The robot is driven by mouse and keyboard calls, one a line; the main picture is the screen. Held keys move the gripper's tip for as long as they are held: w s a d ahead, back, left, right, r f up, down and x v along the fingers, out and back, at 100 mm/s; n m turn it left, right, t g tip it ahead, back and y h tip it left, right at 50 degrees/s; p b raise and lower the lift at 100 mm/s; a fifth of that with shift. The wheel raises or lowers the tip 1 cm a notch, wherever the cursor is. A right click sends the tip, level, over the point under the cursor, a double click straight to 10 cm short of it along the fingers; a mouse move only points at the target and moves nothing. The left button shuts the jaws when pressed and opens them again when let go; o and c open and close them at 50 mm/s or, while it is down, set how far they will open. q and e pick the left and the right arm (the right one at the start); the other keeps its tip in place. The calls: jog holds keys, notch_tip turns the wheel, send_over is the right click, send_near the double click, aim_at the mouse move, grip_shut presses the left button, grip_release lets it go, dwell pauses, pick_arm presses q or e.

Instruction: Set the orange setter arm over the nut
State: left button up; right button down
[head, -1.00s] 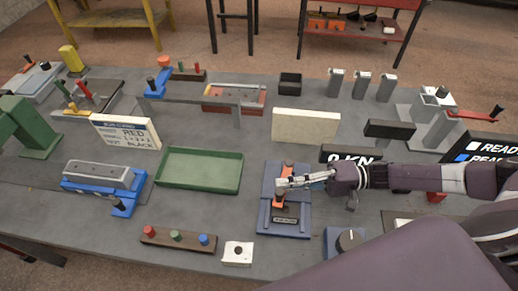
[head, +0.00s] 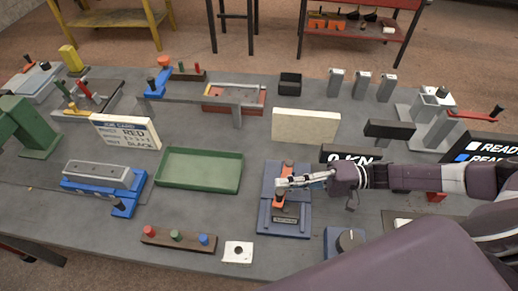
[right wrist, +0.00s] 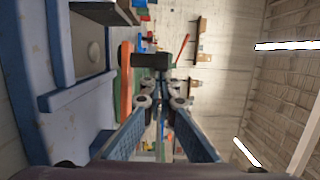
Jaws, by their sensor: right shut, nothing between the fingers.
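The orange setter arm (head: 279,201) lies on a blue fixture (head: 301,230) at the front middle of the bench. It runs roughly front to back, with part of it hidden by my right gripper (head: 283,183). In the right wrist view the orange arm (right wrist: 126,82) is just left of the fingers, with a dark knob (right wrist: 151,61) beside it. My right gripper is shut and empty, its fingertips close to the arm; contact is unclear. A round grey piece (right wrist: 93,50) on the blue fixture may be the nut, but I cannot tell. My left gripper is out of view.
A green tray (head: 200,188) lies left of the fixture. A cream block (head: 305,126) stands behind it. A white square piece with a dark hole (head: 238,260) and a strip of coloured knobs (head: 160,239) lie in front. A blue dial box (head: 336,246) is at the right.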

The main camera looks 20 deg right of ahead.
notch_tip(320, 180, up, 10)
dwell(0.7)
dwell(0.4)
